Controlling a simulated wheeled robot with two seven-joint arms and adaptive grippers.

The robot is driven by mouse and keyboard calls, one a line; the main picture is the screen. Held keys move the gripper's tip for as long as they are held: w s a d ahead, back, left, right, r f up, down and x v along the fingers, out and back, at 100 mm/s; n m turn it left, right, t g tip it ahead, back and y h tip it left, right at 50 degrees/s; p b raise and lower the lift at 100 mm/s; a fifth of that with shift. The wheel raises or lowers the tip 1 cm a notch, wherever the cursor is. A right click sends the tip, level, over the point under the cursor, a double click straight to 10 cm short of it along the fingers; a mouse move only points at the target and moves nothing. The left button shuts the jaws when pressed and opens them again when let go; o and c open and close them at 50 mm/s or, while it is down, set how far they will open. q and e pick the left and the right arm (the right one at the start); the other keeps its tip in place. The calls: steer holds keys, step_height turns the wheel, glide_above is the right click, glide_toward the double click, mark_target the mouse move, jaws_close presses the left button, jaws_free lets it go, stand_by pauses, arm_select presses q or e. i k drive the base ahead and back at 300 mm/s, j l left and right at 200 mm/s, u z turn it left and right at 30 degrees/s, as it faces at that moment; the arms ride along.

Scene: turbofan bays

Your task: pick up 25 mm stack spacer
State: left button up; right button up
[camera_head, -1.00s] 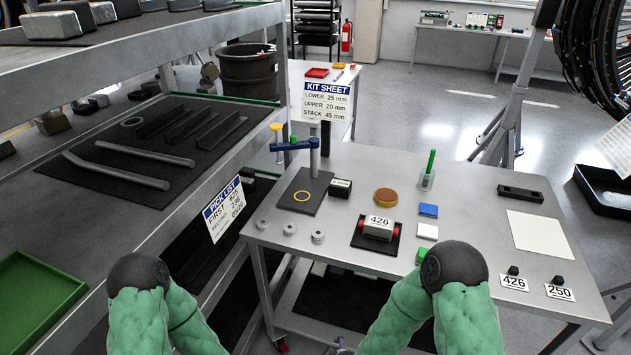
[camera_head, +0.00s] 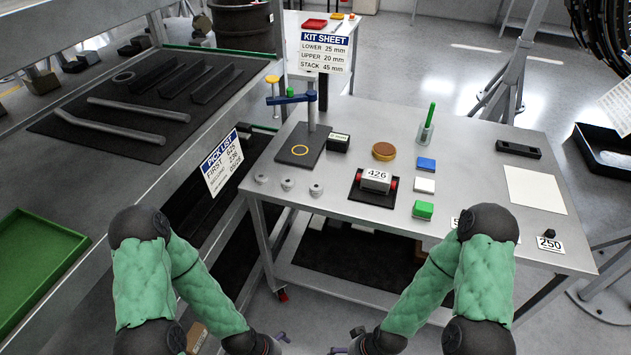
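Three small grey round spacers stand in a row at the front left of the metal table: a left one (camera_head: 261,178), a middle one (camera_head: 287,184) and a right one (camera_head: 316,189). Any size marks are too small to read, so I cannot tell which is 25 mm. The kit sheet (camera_head: 325,52) reads lower 25 mm, upper 20 mm, stack 45 mm. My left gripper (camera_head: 281,338) and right gripper (camera_head: 338,350) show only partly at the bottom edge, below and in front of the table, away from the spacers. Their fingers are too small and cut off to judge.
Behind the spacers is a black plate (camera_head: 290,158) with a yellow ring and blue-armed post. A shelf (camera_head: 60,185) with a pick list (camera_head: 222,163) borders the left. The table's front strip near the spacers is clear.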

mark_target(317, 188)
steer(key=i+l+u, duration=0.1)
steer(key=l, duration=0.25)
steer(key=i+l+u, duration=0.1)
steer(key=l, duration=0.25)
steer(key=i+l+u, duration=0.1)
steer(key=l, duration=0.25)
steer(key=i+l+u, duration=0.1)
steer(key=l, duration=0.25)
